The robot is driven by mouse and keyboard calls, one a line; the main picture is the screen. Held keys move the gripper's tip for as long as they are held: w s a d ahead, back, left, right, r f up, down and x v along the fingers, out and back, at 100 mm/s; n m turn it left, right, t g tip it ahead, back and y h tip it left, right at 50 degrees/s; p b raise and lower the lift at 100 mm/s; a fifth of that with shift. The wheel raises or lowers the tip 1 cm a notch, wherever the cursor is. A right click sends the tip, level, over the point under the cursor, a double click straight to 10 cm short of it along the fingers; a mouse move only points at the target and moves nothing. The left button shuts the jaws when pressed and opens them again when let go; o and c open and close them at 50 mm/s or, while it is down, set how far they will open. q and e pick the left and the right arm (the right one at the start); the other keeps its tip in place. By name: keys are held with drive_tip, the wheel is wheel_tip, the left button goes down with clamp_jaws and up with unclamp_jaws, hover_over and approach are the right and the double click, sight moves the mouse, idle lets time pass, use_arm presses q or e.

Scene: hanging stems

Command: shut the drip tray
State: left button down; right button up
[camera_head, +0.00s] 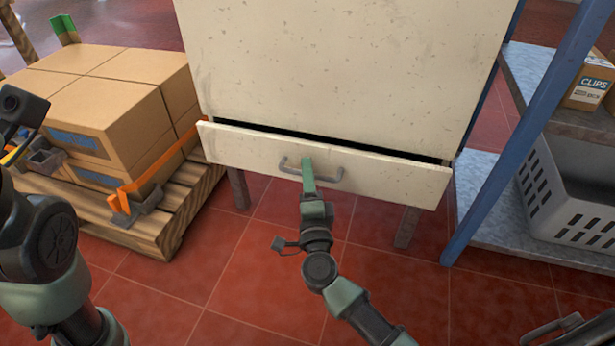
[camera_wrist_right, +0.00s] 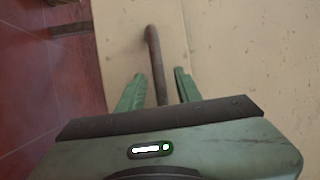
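The drip tray (camera_head: 230,145) is a cream, drawer-like front at the bottom of a cream cabinet (camera_head: 340,60). It stands out a little, with a dark gap along its top edge. A grey bar handle (camera_head: 330,178) sits on its front and also shows in the right wrist view (camera_wrist_right: 153,50). My right gripper (camera_head: 308,165) is at the handle. In the right wrist view its green fingers (camera_wrist_right: 158,82) are apart, one on each side of the handle bar, with gaps showing. My left arm is at the left edge; its fingers are not seen.
Cardboard boxes (camera_head: 100,95) with an orange strap stand on a wooden pallet (camera_head: 160,235) at left. A blue-framed shelf (camera_head: 520,140) with a grey crate (camera_head: 570,200) stands close at right. Red tiled floor (camera_head: 230,290) is clear in front of the tray.

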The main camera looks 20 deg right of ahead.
clamp_jaws()
idle(1.4)
